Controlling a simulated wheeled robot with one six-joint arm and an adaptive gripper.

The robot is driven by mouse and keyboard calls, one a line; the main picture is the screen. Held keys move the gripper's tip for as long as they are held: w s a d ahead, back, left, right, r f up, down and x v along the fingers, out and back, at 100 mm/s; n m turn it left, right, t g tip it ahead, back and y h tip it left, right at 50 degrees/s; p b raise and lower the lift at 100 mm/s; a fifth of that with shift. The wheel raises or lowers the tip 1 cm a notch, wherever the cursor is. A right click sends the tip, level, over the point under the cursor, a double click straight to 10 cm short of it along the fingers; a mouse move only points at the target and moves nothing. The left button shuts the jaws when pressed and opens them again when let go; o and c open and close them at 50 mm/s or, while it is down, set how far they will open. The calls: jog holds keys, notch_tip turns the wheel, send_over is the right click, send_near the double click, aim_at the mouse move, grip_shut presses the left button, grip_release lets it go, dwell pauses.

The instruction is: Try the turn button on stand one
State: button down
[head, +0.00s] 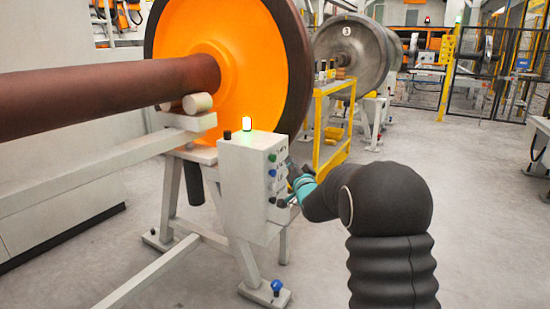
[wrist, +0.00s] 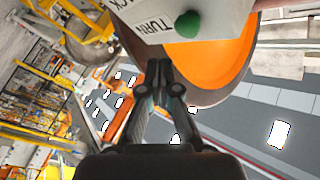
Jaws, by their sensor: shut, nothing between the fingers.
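The pale control box (head: 245,185) of the stand faces right, with a column of small knobs and buttons on its face, including a green one (head: 272,157) and a blue one (head: 272,173). In the wrist view the box (wrist: 150,20) appears upside down at the top, with the word TURN beside a green button (wrist: 187,24). My gripper (wrist: 160,66) is shut and empty, its fingertips just below the box edge in that picture, a little left of the green button. Any contact cannot be told. In the head view my gripper (head: 293,172) is close beside the box face, partly hidden by my arm.
A yellow-framed table (head: 320,125) stands beyond. Floor to the right is clear.

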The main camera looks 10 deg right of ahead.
jog(key=shift+w+a, duration=0.7)
jog(key=shift+a, duration=0.2)
jog(key=shift+f+b, duration=0.1)
jog(key=shift+b, duration=0.3)
dwell(0.5)
jog(key=shift+w+a, duration=0.2)
jog(key=shift+a, duration=0.1)
jog(key=shift+w+a+b, duration=0.3)
jog(key=shift+a+b, duration=0.1)
jog(key=shift+b, duration=0.1)
dwell(0.8)
dwell(1.2)
jog(key=shift+s+d+b, duration=0.5)
jog(key=shift+s+d, duration=0.05)
jog(key=shift+d, duration=0.15)
jog(key=shift+d, duration=0.1)
jog(key=shift+s+d+b, duration=0.4)
jog(key=shift+s+d, duration=0.35)
jog(key=shift+d, duration=0.25)
jog(key=shift+s+d+b, duration=0.35)
jog(key=shift+s+d, duration=0.35)
jog(key=shift+d, duration=0.25)
